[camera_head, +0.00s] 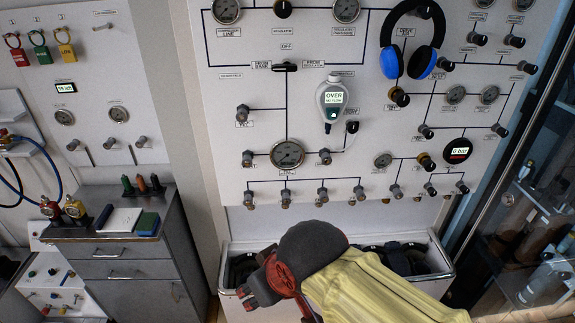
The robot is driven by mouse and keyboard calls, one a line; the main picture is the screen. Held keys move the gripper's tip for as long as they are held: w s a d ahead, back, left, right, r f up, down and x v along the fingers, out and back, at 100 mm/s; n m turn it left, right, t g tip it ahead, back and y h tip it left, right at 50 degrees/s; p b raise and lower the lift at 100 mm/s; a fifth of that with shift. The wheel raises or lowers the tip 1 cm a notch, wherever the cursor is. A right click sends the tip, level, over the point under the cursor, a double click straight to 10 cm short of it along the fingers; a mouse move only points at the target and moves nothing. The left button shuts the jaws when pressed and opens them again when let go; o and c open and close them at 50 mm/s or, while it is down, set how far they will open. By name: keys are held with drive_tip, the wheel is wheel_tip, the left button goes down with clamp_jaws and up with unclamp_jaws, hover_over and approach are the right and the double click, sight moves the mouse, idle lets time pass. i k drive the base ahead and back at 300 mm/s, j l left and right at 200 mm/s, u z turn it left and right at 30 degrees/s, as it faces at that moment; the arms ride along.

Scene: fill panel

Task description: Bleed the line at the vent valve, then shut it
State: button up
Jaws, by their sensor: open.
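The fill panel (225,70) stands upright ahead, with black lines joining gauges and small knobs. The labels are too small to tell which knob is the vent valve. Small valve knobs include one at the middle left (242,112), one below it (247,158) and one right of the large lower gauge (325,156). A row of knobs (286,198) runs along the bottom. The large lower gauge (287,154) has a needle I cannot read. My gripper (250,292), red and black, is low in front of the panel, open and apart from every knob.
A handheld meter (333,97) reading "OVER" and blue-black earmuffs (410,40) hang on the panel. A round display (458,150) shows 0 bar. A bin (435,270) stands below the panel. A grey cabinet (125,260) is left; a glass-fronted cabinet (520,220) is right.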

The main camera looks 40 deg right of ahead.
sight(247, 163)
drive_tip(key=i+j+z, duration=0.1)
drive_tip(key=j+z, duration=1.05)
drive_tip(key=l, duration=0.1)
